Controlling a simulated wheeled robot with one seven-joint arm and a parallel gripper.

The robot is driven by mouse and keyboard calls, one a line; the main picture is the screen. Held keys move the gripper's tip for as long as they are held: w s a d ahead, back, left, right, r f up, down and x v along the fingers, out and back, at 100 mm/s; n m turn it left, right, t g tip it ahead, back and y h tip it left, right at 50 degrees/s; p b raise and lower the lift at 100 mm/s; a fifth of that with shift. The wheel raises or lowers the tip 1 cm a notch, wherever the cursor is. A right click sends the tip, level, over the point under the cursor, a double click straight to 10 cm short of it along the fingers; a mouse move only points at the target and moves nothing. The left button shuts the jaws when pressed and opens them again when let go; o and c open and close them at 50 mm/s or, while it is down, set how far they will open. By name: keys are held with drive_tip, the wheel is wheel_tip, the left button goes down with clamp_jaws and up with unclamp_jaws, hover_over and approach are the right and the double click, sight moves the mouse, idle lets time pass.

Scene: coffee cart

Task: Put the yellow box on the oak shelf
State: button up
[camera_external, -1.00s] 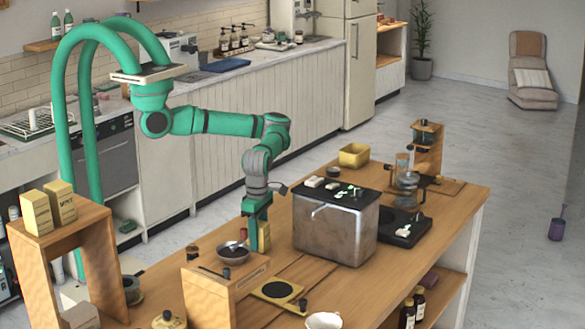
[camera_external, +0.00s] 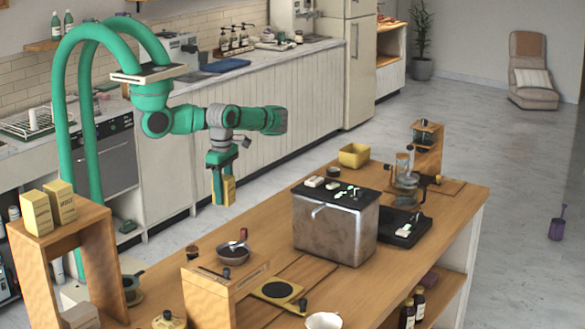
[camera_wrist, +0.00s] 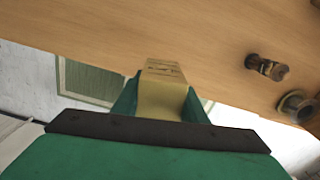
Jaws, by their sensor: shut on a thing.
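The yellow box (camera_external: 228,190) is held upright in my gripper (camera_external: 219,188), clear of the cart top and near its left edge in the external view. In the wrist view the box (camera_wrist: 163,95) sits between the two green fingers of my gripper (camera_wrist: 160,103), which are shut on it. An oak shelf (camera_external: 65,228) stands at the left in the external view. Two similar yellow boxes (camera_external: 49,206) stand upright on its top board, towards the back. The front part of that board is bare.
Air between my gripper and the oak shelf looks clear.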

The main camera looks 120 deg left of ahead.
drive_tip(key=shift+s+r, duration=0.1)
drive_tip(key=shift+s, duration=0.1)
drive_tip(key=w+d+r, duration=0.4)
drive_tip(key=w+d, duration=0.4)
drive_tip(key=d, duration=0.1)
drive_tip(key=w+d+r, duration=0.3)
drive_tip(key=w+d, duration=0.5)
drive_tip(key=d, duration=0.2)
drive_tip(key=w+d+r+m, duration=0.1)
drive_tip(key=d+r, duration=0.3)
drive_tip(key=d, duration=0.5)
drive_tip(key=w+d+r, duration=0.1)
drive_tip(key=d+r, duration=0.3)
drive_tip(key=d, duration=0.4)
drive_tip(key=m, duration=0.1)
approach(86, 209)
drive_tip(key=shift+f, duration=0.85)
drive_tip(key=shift+s+d+f, duration=0.1)
drive_tip(key=shift+s+f, duration=0.1)
drive_tip(key=shift+f, duration=0.6)
drive_tip(key=shift+w+f, duration=0.15)
drive_tip(key=shift+f, duration=1.05)
